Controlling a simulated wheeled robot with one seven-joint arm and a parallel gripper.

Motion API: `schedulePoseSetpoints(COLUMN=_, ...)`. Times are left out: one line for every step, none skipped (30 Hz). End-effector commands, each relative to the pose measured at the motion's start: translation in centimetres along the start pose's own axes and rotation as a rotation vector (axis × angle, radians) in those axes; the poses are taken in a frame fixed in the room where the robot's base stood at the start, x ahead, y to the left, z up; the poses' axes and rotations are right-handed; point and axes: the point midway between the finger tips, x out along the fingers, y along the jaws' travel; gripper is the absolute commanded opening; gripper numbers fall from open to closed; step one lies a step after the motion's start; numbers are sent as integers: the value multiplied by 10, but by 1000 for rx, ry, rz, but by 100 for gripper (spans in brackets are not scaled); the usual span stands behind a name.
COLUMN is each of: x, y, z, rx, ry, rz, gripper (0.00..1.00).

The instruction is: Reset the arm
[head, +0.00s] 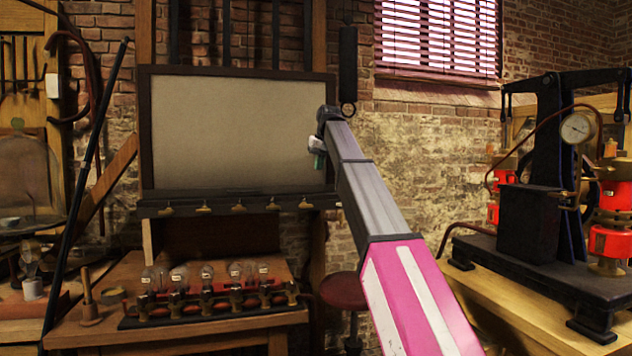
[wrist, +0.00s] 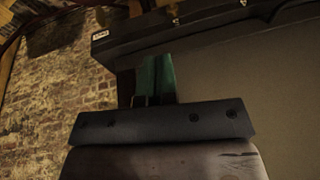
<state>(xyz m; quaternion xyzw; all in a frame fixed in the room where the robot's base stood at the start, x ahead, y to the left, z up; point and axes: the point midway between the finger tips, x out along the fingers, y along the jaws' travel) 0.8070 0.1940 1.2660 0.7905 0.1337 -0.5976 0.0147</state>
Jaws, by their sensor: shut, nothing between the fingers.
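My arm reaches up and away from the lower right of the head view, its end raised in front of the right part of a framed pale board (head: 235,130). My gripper (head: 319,160) is small there, at the arm's far end. In the wrist view my gripper (wrist: 156,62) shows two green fingers close together, with nothing held between them. The pale board (wrist: 255,75) and its dark lower ledge (wrist: 130,38) lie beyond the fingers. I see no contact between gripper and board.
A bench (head: 190,333) at lower left holds a rack (head: 210,310) with several glass bulbs. A round stool (head: 344,290) stands beside it. A black press-like machine (head: 535,215) with a gauge and red cylinders fills the right side. The brick wall (head: 425,170) is bare between.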

Motion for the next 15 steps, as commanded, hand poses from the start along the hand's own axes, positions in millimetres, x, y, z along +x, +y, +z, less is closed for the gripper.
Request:
schedulePoseSetpoints(x=3, y=2, z=2, rx=2, ry=-2, rz=1, gripper=0)
schedulePoseSetpoints(x=8, y=4, z=4, rx=3, ry=-3, rz=2, gripper=0)
schedulePoseSetpoints(x=16, y=7, z=7, rx=6, ry=-6, rz=3, gripper=0)
schedulePoseSetpoints(x=25, y=10, z=10, rx=9, ry=-8, rz=5, gripper=0)
schedulePoseSetpoints(x=36, y=14, z=14, rx=13, ry=-12, rz=7, gripper=0)
schedulePoseSetpoints(x=52, y=20, z=21, rx=18, ry=-18, rz=10, gripper=0)
schedulePoseSetpoints(x=66, y=25, z=26, rx=23, ry=-22, rz=13, gripper=0)
schedulePoseSetpoints(x=80, y=30, z=31, rx=28, ry=-26, rz=16, gripper=0)
schedulePoseSetpoints(x=100, y=37, z=40, rx=34, ry=-33, rz=21, gripper=0)
schedulePoseSetpoints(x=114, y=43, z=46, rx=39, ry=-37, rz=24, gripper=0)
schedulePoseSetpoints(x=128, y=48, z=52, rx=44, ry=-41, rz=27, gripper=0)
schedulePoseSetpoints(x=146, y=55, z=61, rx=51, ry=-47, rz=32, gripper=0)
schedulePoseSetpoints(x=160, y=61, z=68, rx=56, ry=-51, rz=35, gripper=0)
schedulePoseSetpoints(x=173, y=66, z=74, rx=60, ry=-55, rz=38, gripper=0)
schedulePoseSetpoints(x=191, y=73, z=84, rx=66, ry=-62, rz=42, gripper=0)
